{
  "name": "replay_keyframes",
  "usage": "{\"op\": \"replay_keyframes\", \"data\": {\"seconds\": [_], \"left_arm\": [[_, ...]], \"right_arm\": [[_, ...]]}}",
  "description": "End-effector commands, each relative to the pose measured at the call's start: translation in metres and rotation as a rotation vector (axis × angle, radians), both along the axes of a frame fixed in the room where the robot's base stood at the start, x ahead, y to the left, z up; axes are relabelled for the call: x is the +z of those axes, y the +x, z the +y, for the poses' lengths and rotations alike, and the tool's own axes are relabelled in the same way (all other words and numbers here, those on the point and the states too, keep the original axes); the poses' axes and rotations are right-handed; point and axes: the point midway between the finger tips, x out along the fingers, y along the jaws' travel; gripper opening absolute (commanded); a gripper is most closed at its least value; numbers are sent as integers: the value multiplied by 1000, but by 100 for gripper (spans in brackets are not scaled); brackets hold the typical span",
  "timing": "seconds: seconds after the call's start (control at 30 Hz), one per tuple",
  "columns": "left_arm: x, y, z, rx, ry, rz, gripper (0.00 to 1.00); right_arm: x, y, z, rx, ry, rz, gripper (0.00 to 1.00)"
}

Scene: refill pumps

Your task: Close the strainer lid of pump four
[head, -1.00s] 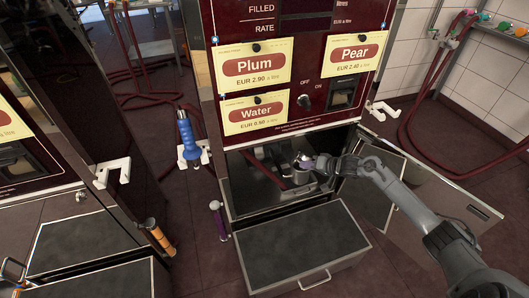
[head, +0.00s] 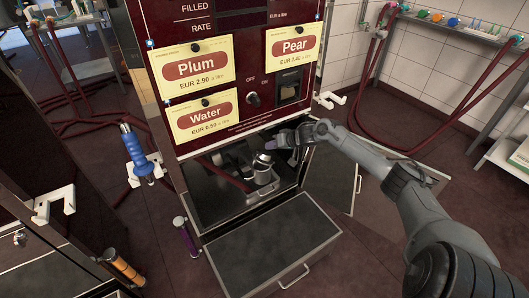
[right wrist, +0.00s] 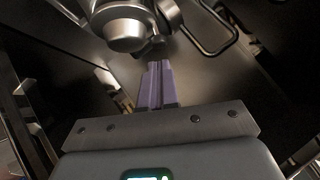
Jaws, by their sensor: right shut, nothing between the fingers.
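The strainer (head: 263,166) is a small silver cylinder inside the open lower compartment (head: 215,200) of the maroon pump. In the right wrist view a rounded metal part (right wrist: 126,35) fills the top left, with a bent metal loop (right wrist: 232,40) to its right. I cannot tell which part is the lid or whether it is fully down. My right gripper (head: 272,144) is just above and slightly right of the strainer. Its purple fingers (right wrist: 159,84) are together and empty, pointing toward the metal part. My left gripper is not in view.
The pump's drawer (head: 275,245) stands out below the compartment. An open door (head: 333,177) is to the right, beneath my right arm. A blue-handled nozzle (head: 137,152) hangs at left, and red hoses (head: 400,140) hang at right.

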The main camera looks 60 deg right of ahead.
Motion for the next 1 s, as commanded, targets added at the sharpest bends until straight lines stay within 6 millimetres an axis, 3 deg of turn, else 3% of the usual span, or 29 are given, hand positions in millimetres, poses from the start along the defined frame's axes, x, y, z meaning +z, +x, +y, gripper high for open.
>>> {"op": "replay_keyframes", "data": {"seconds": [0.1, 0.4, 1.0], "left_arm": [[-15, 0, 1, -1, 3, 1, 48], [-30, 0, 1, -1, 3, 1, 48], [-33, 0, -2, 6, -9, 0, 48]], "right_arm": [[-11, 11, 0, 0, 1, -3, 0], [-24, 29, 0, 1, 2, -1, 0], [-27, 34, 1, 1, 0, 1, 0]]}}
